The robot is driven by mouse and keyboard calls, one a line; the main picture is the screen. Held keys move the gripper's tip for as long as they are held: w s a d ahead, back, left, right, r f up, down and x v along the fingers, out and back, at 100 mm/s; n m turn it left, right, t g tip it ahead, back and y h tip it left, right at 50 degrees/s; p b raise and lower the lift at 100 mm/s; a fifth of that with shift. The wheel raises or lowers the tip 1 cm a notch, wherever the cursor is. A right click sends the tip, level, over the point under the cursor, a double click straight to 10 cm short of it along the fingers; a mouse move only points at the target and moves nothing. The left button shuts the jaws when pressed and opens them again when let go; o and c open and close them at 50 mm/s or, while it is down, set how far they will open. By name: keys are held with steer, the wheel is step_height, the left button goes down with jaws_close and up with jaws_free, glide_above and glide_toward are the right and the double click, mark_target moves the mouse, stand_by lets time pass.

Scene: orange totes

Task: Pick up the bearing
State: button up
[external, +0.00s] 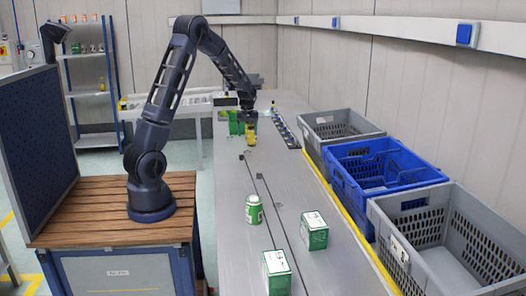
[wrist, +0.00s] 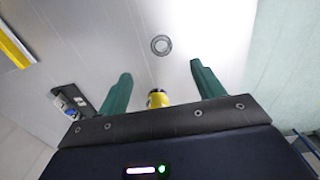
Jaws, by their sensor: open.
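The bearing is apart from both fingers. A yellow object with a dark top (wrist: 157,97) shows between the fingers near the palm, partly hidden by it. In the external view my gripper (external: 248,118) is over the far part of the table. Small dark spots lie on the table there, but I cannot tell which is the bearing.
A green can (external: 254,210) and two green-and-white boxes (external: 314,231) (external: 276,273) stand on the near table. Grey and blue totes (external: 345,118) (external: 375,150) (external: 405,255) line the right side. A dark strip of small parts (external: 284,130) lies along the table's right edge.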

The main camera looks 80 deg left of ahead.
mark_target(245, 152)
step_height(245, 152, down, 11)
steer(key=shift+s+r, duration=0.15)
steer(key=shift+r, duration=0.05)
steer(key=c, duration=1.1)
steer(key=shift+r, duration=0.1)
